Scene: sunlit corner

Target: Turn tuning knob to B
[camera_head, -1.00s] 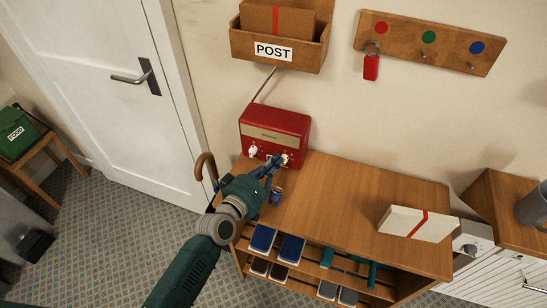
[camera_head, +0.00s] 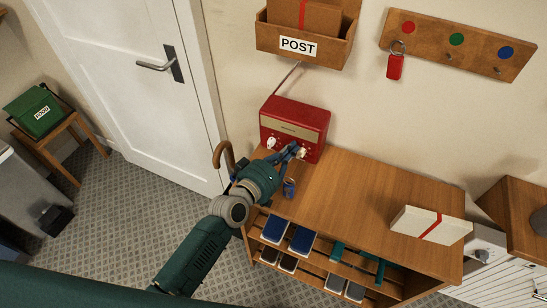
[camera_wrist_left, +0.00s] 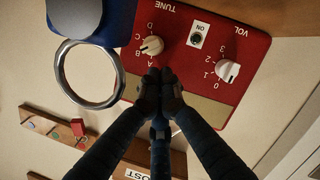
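The red radio (camera_head: 296,127) stands at the back left of the wooden cabinet top. Its white tuning knob (camera_wrist_left: 152,45) sits among the letters A to D under the word TUNE in the left wrist view, where the radio appears upside down. I cannot clearly tell which letter it points at. The white volume knob (camera_wrist_left: 227,71) is at the radio's other side. My left gripper (camera_head: 299,150) is in front of the tuning-knob side. In the left wrist view its dark fingertips (camera_wrist_left: 162,76) are together, just beside the tuning knob, not around it. My right gripper is not in view.
A white box with red ribbon (camera_head: 430,224) lies at the cabinet's right; the top between is clear. The POST box (camera_head: 297,46) and key rack (camera_head: 455,45) hang above.

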